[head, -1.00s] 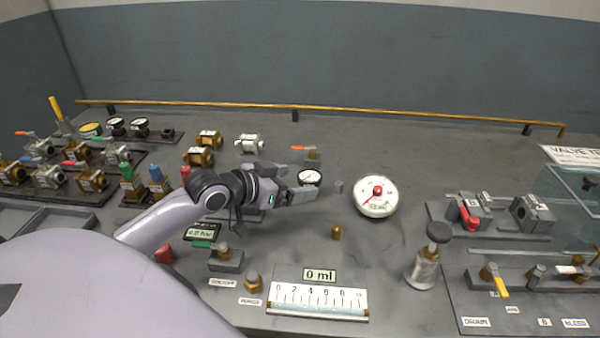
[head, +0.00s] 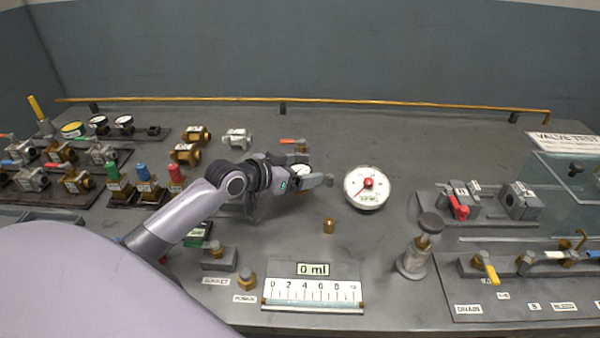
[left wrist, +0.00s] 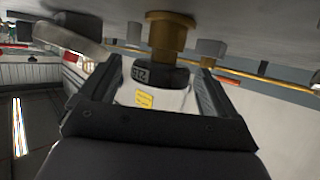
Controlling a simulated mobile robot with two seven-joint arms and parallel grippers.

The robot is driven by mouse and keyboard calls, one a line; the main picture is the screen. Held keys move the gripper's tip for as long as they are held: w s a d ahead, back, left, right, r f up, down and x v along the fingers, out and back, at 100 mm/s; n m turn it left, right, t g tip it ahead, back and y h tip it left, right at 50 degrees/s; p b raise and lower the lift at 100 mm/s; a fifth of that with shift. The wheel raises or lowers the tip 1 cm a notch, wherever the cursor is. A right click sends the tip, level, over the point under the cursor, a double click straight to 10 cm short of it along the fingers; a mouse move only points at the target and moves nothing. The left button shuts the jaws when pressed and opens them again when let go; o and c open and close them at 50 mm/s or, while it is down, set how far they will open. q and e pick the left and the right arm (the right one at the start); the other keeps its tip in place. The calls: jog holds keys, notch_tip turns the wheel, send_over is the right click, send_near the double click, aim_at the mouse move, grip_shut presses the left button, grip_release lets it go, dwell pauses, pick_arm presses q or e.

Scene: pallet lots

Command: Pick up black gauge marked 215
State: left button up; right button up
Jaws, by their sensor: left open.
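The gauge marked 215 shows in the left wrist view as a black body (left wrist: 160,76) with its number upside down and a pale part with a yellow label below it. A brass fitting (left wrist: 171,32) adjoins it in that picture. In the head view only a bit of its pale face (head: 301,169) shows, mostly hidden by my left gripper (head: 318,180). My left gripper is open, with a finger on each side of the gauge in the left wrist view (left wrist: 156,92). I cannot tell whether either finger touches it. My right gripper is not in view.
A large white gauge with a red hub (head: 367,187) stands just right of my gripper. A brass piece (head: 328,226) is in front, near the scale marked 0 ml (head: 313,291). Valves crowd the left; a valve panel (head: 540,300) fills the right. Open bench lies behind.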

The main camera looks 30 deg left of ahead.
pick_arm(q)
jog(key=shift+w+f, duration=0.1)
jog(key=shift+w, duration=0.15)
jog(key=c, duration=1.2)
jog(key=shift+o, duration=0.2)
